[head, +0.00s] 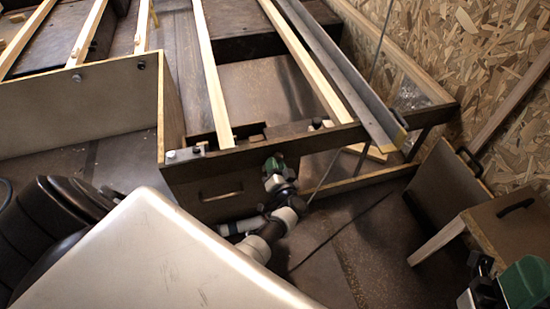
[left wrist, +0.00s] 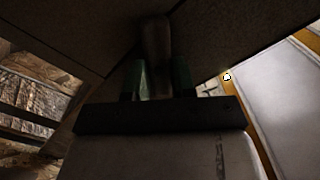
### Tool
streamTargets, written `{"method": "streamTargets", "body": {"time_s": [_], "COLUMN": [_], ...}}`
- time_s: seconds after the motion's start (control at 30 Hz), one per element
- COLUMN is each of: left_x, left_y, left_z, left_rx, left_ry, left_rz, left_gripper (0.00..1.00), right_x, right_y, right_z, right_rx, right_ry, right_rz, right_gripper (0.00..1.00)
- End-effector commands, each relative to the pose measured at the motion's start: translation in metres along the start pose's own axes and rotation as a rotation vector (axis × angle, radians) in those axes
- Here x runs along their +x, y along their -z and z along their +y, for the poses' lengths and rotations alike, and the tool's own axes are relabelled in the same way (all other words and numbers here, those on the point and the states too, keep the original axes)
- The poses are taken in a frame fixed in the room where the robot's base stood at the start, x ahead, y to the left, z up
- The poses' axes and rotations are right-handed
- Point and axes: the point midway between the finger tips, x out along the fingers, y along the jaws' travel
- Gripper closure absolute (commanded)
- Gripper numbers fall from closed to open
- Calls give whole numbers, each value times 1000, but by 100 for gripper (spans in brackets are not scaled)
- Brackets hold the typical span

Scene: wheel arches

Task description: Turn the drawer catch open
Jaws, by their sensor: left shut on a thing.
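My left gripper (head: 277,166) is at the upper right of a dark drawer front (head: 215,192) with a slot-shaped handle hole. In the left wrist view the green fingers of my left gripper (left wrist: 160,78) are shut on a rounded, elongated catch (left wrist: 156,40), which lies against a dark panel. The gripper hides the catch in the head view, and its turn angle cannot be told. My right gripper (head: 510,287) is at the lower right edge, away from the drawer; its fingers are too cut off to judge.
Pale wooden slats (head: 212,75) run across the frame above the drawer. A chipboard wall (head: 480,60) stands at the right. A small wooden box with a black handle (head: 515,225) is near my right gripper. Dark floor (head: 350,250) lies open in front.

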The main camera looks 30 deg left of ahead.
Motion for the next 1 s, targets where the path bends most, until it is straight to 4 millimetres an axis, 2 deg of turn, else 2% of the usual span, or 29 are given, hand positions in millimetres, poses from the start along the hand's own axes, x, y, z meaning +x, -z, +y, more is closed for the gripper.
{"method": "streamTargets", "body": {"time_s": [0.03,0.17,0.3,0.5,0.7,1.0], "left_x": [-2,-1,-1,-2,-1,-1], "left_y": [3,3,2,1,0,-2], "left_z": [0,1,2,4,6,8], "left_rx": [30,111,208,382,564,780], "left_ry": [-4,-4,-4,-5,-5,-4], "left_rz": [-3,-3,-2,-2,-2,0], "left_gripper": [98,98,98,98,98,98], "right_x": [5,3,-4,-22,-39,-51], "right_y": [-11,-38,-62,-88,-101,-108], "right_z": [2,5,9,15,19,22], "right_rx": [-7,-18,-30,-42,-50,-54], "right_ry": [-2,-7,-13,-25,-33,-40], "right_rz": [-93,-306,-507,-764,-928,-1034], "right_gripper": [57,57,57,57,57,57]}}
